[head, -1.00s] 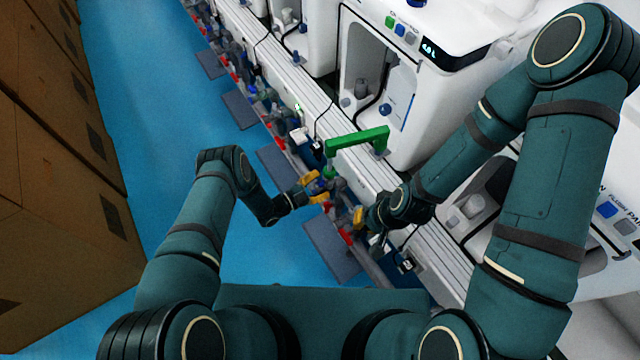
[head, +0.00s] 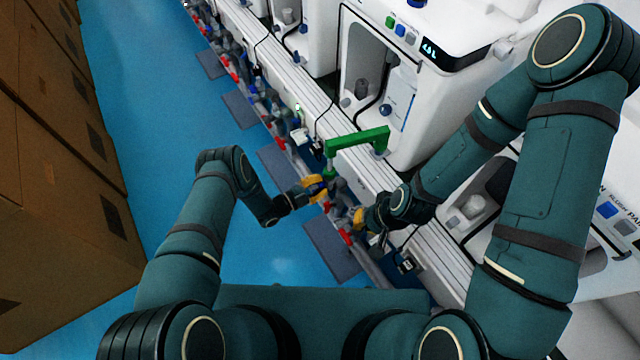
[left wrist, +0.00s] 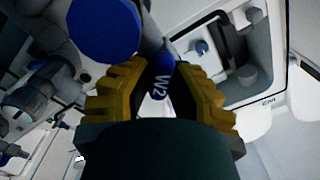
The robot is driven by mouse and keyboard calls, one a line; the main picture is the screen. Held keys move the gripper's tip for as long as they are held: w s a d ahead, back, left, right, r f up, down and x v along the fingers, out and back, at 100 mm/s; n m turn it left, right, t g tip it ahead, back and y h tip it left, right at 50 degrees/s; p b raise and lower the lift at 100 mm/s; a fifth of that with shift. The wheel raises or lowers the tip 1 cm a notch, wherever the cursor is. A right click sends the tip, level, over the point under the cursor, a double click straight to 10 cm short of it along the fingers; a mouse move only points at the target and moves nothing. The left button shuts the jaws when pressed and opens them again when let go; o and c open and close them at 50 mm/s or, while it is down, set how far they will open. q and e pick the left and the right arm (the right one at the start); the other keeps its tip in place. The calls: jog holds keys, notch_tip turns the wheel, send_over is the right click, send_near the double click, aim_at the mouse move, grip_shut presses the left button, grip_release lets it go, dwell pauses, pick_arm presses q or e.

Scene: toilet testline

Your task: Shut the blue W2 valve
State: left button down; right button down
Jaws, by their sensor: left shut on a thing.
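The blue W2 valve handle (left wrist: 161,80) shows in the left wrist view, with white "W2" lettering. It lies between the yellow fingers of my left gripper (left wrist: 160,92), which is shut on it. In the head view my left gripper (head: 317,188) is at the pipe row in front of the white units, and the handle is mostly hidden there. My right gripper (head: 361,217) is lower and to the right, close to the same row. Its yellow fingertips show only in part, so I cannot tell whether it is open.
A green angled bar (head: 357,139) stands just above my left gripper. Red and blue valve parts (head: 262,105) line the row. White units (head: 440,90) stand to the right. Brown boxes (head: 60,170) are at the left, with clear blue floor (head: 150,100) between.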

pick_arm(q)
jog(key=c, duration=0.9)
grip_release()
jog(key=v, duration=1.2)
